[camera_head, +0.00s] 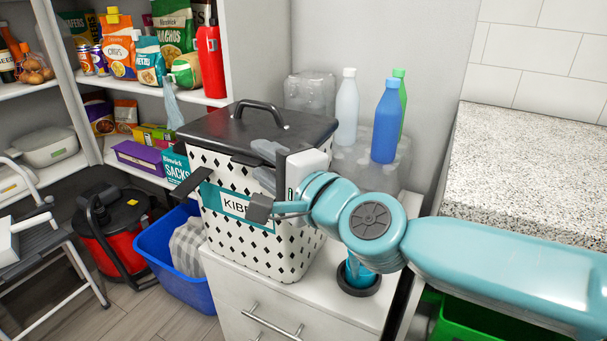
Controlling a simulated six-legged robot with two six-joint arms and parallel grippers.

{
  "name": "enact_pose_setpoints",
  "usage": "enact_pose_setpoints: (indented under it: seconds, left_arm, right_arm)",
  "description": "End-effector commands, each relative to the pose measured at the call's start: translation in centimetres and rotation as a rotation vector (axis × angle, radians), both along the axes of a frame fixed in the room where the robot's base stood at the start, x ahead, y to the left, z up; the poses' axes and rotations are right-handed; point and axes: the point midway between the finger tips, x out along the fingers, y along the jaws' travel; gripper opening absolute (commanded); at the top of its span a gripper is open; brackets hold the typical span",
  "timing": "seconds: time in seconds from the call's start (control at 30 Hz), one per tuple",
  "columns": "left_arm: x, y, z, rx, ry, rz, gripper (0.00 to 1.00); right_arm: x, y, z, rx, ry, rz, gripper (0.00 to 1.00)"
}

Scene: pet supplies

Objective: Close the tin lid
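The tin is a white box with black diamonds (266,253) and a teal label reading "KIBB…", partly hidden by my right arm. Its black lid (225,127), with an arched handle (249,108), lies across the top. A dark flap (190,183) juts out at the tin's front left; I cannot tell if it is a latch. My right gripper (266,165) is at the tin's front right, by the lid's edge. Its grey fingers look apart, with nothing visible between them. I cannot tell if they touch the lid or tin. My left gripper is out of view.
The tin stands on a white drawer cabinet (345,308). Behind it are a white bottle (347,108), a blue bottle (386,125), a green bottle and clear containers. A speckled counter (530,170) is at right. Stocked shelves, a blue bin (178,275) and a red vacuum (108,240) are at left.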

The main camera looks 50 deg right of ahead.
Motion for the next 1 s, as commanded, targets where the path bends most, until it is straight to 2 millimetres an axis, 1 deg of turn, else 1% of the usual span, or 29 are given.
enact_pose_setpoints:
  seconds: [0.03,0.2,0.3,0.33,0.37,0.4,0.63,1.0]
  left_arm:
    - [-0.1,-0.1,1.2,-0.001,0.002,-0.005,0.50]
    - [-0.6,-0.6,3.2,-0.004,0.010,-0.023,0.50]
    - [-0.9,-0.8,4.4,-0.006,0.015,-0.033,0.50]
    - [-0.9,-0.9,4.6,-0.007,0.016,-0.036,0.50]
    - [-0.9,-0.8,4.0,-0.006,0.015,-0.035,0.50]
    - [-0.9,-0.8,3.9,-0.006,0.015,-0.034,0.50]
    - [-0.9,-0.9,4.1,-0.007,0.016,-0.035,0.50]
    - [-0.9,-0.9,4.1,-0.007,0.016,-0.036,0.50]
  right_arm:
    - [-1.5,0.1,0.9,0.001,-0.004,-0.001,0.37]
    - [-5.9,0.6,1.0,0.000,-0.004,-0.001,0.37]
    - [-8.3,0.9,1.1,0.000,-0.004,-0.002,0.37]
    - [-8.8,1.0,1.0,0.001,-0.004,-0.002,0.37]
    - [-8.9,1.0,0.5,0.002,-0.003,-0.002,0.37]
    - [-9.2,1.0,0.5,0.003,-0.003,-0.002,0.37]
    - [-10.6,1.2,0.4,0.001,-0.001,-0.001,0.37]
    - [-11.0,1.3,0.3,-0.001,0.001,0.001,0.37]
